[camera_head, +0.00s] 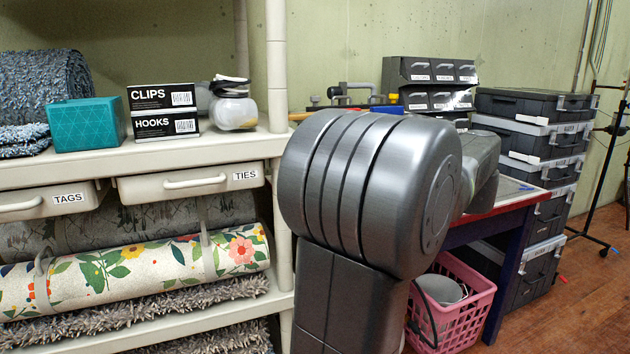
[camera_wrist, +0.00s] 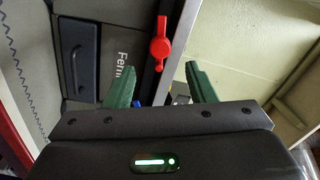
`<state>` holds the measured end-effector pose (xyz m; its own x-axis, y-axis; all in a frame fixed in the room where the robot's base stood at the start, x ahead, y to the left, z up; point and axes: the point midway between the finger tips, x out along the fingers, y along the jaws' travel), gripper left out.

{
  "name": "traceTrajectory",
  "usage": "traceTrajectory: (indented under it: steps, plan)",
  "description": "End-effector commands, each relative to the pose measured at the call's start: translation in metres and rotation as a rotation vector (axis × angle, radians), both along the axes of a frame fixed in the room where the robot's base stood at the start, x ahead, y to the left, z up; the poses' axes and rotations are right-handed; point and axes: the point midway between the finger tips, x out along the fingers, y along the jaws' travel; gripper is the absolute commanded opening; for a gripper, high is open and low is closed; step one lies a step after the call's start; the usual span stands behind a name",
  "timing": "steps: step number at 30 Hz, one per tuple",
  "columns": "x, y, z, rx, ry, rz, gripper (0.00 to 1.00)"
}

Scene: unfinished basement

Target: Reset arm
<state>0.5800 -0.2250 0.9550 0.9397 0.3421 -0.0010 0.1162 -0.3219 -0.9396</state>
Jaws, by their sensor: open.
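My gripper (camera_wrist: 160,85) shows in the wrist view with its two green fingers apart and nothing between them that I can see held. A red clip-like thing (camera_wrist: 161,45) shows beyond the fingers, apart from them. In the head view my grey arm (camera_head: 370,190) stands large in the middle and bends away to the right. The gripper itself is hidden behind the arm there.
A cream shelf (camera_head: 200,150) on the left bears a teal box (camera_head: 87,124) and black boxes labelled CLIPS (camera_head: 161,96) and HOOKS (camera_head: 165,124). A workbench (camera_head: 515,190), a pink basket (camera_head: 465,310) and stacked dark cases (camera_head: 535,140) stand right of my arm.

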Motion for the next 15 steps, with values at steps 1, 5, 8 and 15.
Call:
traceTrajectory:
  steps: [1, 5, 8, 15]
  plan:
    - [0.011, 0.005, -0.002, 0.000, 0.000, 0.004, 0.50]
    - [0.036, 0.014, -0.002, 0.000, 0.000, 0.004, 0.50]
    - [0.053, 0.020, -0.002, 0.000, -0.001, 0.004, 0.50]
    - [0.082, 0.030, 0.000, 0.001, -0.001, 0.002, 0.50]
